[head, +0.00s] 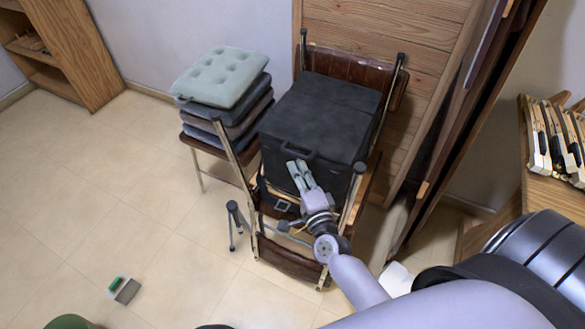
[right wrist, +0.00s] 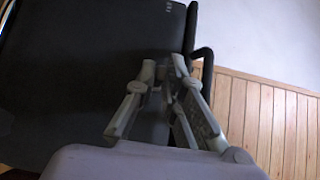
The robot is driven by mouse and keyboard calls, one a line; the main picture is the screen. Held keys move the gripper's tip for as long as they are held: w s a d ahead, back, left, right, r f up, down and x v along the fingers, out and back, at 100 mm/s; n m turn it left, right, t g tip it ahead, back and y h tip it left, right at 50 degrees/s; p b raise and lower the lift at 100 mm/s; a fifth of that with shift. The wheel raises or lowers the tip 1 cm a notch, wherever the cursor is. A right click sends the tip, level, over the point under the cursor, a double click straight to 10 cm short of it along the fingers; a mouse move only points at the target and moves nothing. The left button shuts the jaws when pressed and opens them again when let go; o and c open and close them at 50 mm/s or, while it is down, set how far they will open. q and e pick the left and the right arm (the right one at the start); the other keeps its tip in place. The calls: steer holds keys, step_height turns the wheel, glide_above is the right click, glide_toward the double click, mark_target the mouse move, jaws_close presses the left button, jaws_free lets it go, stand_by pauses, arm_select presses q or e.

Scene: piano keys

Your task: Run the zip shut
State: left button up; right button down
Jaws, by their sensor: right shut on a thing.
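A black boxy bag (head: 322,115) rests on a brown chair, with a carry handle (head: 300,150) at its near upper edge. My right gripper (head: 297,164) is at the bag's near face, just below the handle. In the right wrist view the gripper's fingertips (right wrist: 163,66) are drawn together against the dark bag (right wrist: 80,75), beside the black handle loop (right wrist: 205,62). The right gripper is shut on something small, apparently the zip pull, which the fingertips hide. The zip's line and how far it is open cannot be made out. My left gripper is not in view.
A chair with stacked cushions (head: 222,78) stands left of the bag. Wooden panelling (head: 420,45) rises behind. Piano keys (head: 550,135) lie on a wooden surface at the right. A small green-and-grey block (head: 124,290) lies on the floor. The left floor is mostly clear.

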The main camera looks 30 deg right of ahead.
steer(key=shift+a+f, duration=0.1)
steer(key=shift+f, duration=0.1)
steer(key=c, duration=1.7)
jaws_free()
steer(key=shift+r, duration=0.1)
steer(key=s+a, duration=0.1)
steer(key=s, duration=1.1)
steer(key=shift+a, duration=0.2)
